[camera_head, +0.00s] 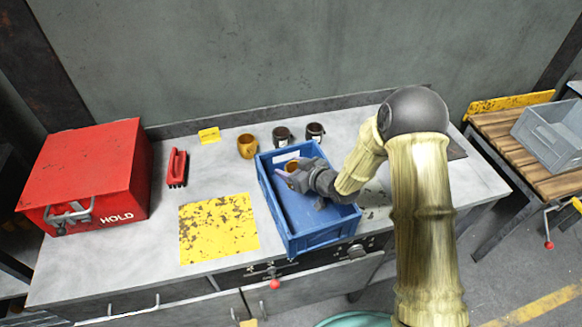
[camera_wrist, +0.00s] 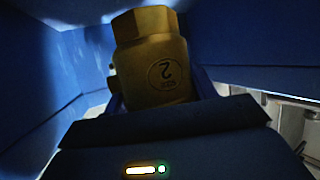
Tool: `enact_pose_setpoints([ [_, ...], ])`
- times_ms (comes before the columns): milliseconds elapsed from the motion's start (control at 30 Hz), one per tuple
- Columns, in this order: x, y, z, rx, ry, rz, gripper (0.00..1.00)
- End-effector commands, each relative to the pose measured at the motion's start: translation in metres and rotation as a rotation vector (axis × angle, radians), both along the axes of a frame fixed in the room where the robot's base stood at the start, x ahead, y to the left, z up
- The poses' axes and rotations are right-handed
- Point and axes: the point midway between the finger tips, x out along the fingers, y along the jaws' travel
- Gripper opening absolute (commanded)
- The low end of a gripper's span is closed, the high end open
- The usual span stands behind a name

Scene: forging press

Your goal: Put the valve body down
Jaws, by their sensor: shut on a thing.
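A brass valve body (camera_wrist: 160,70) with a hexagonal top and a circled "2" fills the middle of the wrist view. It also shows as a small brown-orange piece (camera_head: 291,166) in the head view, partly hidden by my gripper. My gripper (camera_head: 290,176) is shut on it, inside the outline of a blue crate (camera_head: 310,243) on the bench. Blue walls surround the valve body in the wrist view. Whether its underside touches the crate floor is hidden.
A yellow worn patch (camera_head: 218,228) lies left of the crate, with free bench around it. A red HOLD box (camera_head: 95,170) and red brush (camera_head: 177,168) stand further left. A golden cup (camera_head: 247,146) and two dark cups (camera_head: 282,135) stand behind the crate.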

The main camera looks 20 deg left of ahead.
Motion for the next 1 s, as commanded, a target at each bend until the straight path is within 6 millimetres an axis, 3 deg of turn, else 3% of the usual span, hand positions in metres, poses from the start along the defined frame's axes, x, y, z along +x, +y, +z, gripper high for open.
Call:
enact_pose_setpoints([
  [333, 0.000, 0.000, -0.005, 0.002, -0.001, 0.000, 0.21],
  [367, 0.000, 0.000, -0.006, 0.000, 0.000, 0.000, 0.60],
  [467, 0.000, 0.000, -0.006, 0.000, 0.000, 0.000, 0.78],
  [767, 0.000, 0.000, -0.005, 0.000, 0.000, 0.000, 0.78],
  [1000, 0.000, 0.000, 0.011, 0.000, 0.000, 0.000, 0.78],
])
